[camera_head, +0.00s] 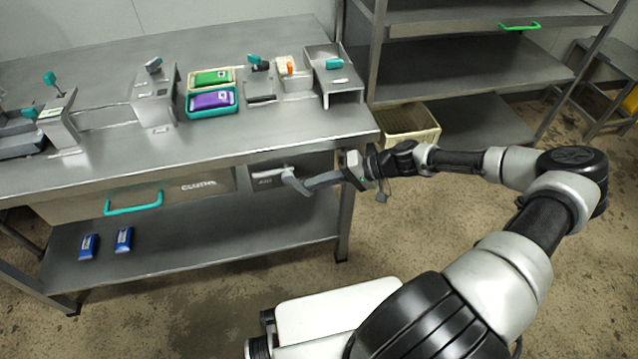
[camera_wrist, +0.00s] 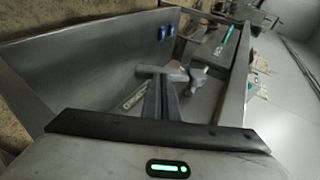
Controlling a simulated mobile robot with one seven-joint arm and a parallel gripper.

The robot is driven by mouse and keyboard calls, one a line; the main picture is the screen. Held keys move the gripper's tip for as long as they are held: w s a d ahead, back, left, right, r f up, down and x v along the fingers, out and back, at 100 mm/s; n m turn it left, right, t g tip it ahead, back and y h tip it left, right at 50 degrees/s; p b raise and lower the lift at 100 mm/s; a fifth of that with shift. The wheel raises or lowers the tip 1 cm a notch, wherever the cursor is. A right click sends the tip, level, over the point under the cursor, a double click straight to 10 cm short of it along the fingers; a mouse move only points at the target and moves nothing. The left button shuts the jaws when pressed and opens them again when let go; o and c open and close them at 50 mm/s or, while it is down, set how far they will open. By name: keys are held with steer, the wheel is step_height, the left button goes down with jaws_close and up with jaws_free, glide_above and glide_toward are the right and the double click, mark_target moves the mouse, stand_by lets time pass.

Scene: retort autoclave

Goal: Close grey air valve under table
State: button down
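The grey air valve (camera_head: 288,171) is on a dark panel under the table top, at the right end of the table, beside an "AIR" label (camera_head: 266,181). In the wrist view its light grey handle (camera_wrist: 195,80) shows just beyond my fingertips. My gripper (camera_head: 300,187) reaches in from the right, with its fingertips at the valve. In the wrist view the fingers of my gripper (camera_wrist: 161,78) look drawn together, side by side. They overlap the handle, so I cannot tell whether they touch it or whether any part of it lies between them.
The steel table (camera_head: 228,143) lies above the valve, with a drawer with a teal handle (camera_head: 133,203) to the left. Two blue packs (camera_head: 124,240) lie on the lower shelf. A cream crate (camera_head: 409,124) stands behind my wrist. The floor in front is clear.

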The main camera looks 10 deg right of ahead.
mark_target(307, 193)
steer(key=shift+a+f+b, duration=0.6)
steer(key=shift+a+f, duration=0.15)
steer(key=shift+f, duration=0.15)
steer(key=shift+a+f+b, duration=0.55)
steer(key=shift+a+f, duration=0.15)
steer(key=shift+f, duration=0.2)
steer(key=shift+s+a, duration=0.1)
steer(key=p+v, duration=0.3)
steer(key=v, duration=1.4)
steer(key=shift+d, duration=0.35)
steer(key=shift+s+a, duration=0.1)
